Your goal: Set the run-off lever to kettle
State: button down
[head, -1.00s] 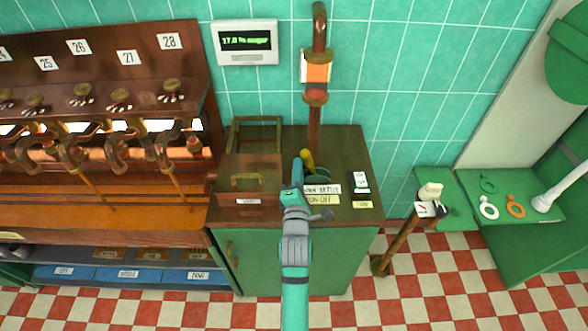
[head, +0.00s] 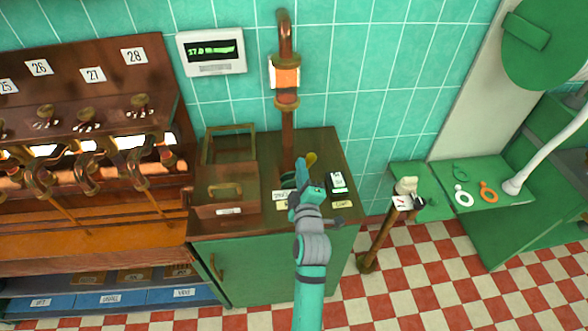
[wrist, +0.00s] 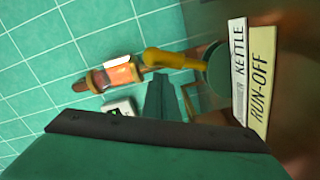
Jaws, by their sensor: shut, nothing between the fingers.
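The run-off lever has a yellow handle (head: 311,159) and stands on top of the green cabinet, beside the foot of the copper pipe. In the wrist view the handle (wrist: 168,59) runs to a round green base (wrist: 217,68). The KETTLE label (wrist: 238,70) and the RUN-OFF label (wrist: 260,80) lie beside that base. My gripper (head: 302,166) is shut and empty, just left of the handle in the head view. In the wrist view its fingers (wrist: 158,100) are close to the handle; I cannot tell whether they touch. My arm partly hides the lever's base and labels in the head view.
A copper pipe (head: 287,130) with a glowing sight glass rises behind the lever. A wooden box (head: 225,190) stands to the left, and a small white device (head: 338,182) to the right. A wall display (head: 211,50) hangs above.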

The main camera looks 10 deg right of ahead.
jog(key=shift+s+d+f+m, duration=0.1)
jog(key=shift+d+m, duration=0.15)
jog(key=shift+d, duration=0.1)
jog(key=shift+s+d+f+m, duration=0.1)
jog(key=shift+d+m, duration=0.15)
jog(key=shift+d, duration=0.1)
jog(key=shift+s, duration=0.1)
